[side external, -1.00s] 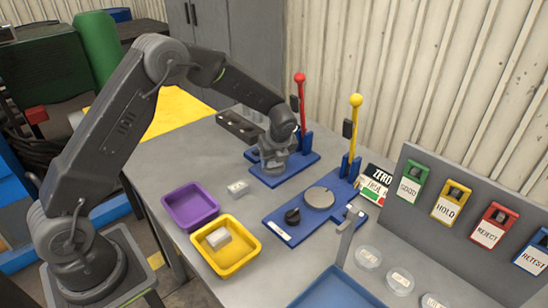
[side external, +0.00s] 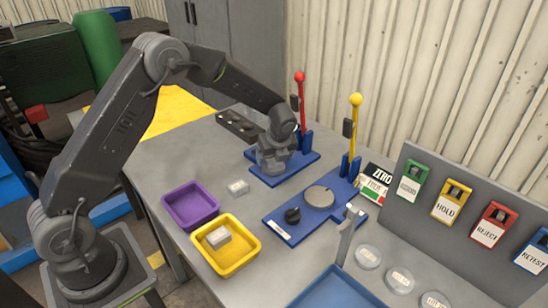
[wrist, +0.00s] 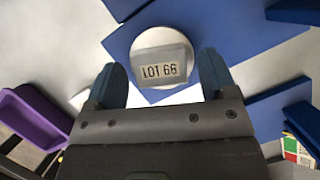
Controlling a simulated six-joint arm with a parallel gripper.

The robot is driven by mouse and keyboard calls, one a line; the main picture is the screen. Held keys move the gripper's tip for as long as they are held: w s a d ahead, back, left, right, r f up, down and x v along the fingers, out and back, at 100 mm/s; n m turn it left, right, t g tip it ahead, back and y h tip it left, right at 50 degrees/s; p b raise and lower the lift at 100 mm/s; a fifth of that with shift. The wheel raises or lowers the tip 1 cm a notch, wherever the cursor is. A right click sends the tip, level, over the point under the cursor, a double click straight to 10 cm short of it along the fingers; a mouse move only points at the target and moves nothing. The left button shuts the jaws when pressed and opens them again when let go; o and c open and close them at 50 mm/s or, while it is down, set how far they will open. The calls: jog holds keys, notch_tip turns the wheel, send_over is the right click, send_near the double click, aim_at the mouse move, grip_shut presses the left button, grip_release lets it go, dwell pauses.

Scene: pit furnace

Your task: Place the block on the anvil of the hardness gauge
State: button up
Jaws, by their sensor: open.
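A pale block (wrist: 164,68) labelled LOT 66 lies over a round light disc, the anvil (wrist: 158,35), in the wrist view. The disc is on the blue base (side external: 305,160) of the gauge with the red lever (side external: 301,98). My gripper (wrist: 162,82) is open, with one finger on each side of the block and a gap visible at both. In the side view my gripper (side external: 272,163) is low over that blue base and hides the disc and the block. The block looks flat on the disc, but the contact itself is not clear.
A second blue gauge (side external: 285,228) has a yellow lever (side external: 354,125), a black knob and a bare round disc (side external: 320,197). A small pale block (side external: 238,188) lies near the purple tray (side external: 168,205). The yellow tray (side external: 250,262) holds another block. Labelled clips stand at right.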

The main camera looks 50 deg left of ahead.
jog(key=s+d+r+n+t, duration=0.1)
jog(key=s+d+r+n, duration=0.2)
jog(key=r, duration=0.6)
jog(key=s+d+r+n, duration=0.2)
jog(key=s+r, duration=0.3)
jog(key=r, duration=0.3)
jog(key=s+d+r+n+t+h, duration=0.1)
jog(key=s+d+r+n+h, duration=0.1)
jog(key=s+n, duration=0.6)
jog(key=s+d+r+n+t+h, duration=0.2)
jog(key=s+n, duration=0.7)
jog(key=s, duration=0.6)
jog(key=shift+s+d+r, duration=0.2)
jog(key=shift+s+r, duration=0.05)
jog(key=shift+r, duration=0.15)
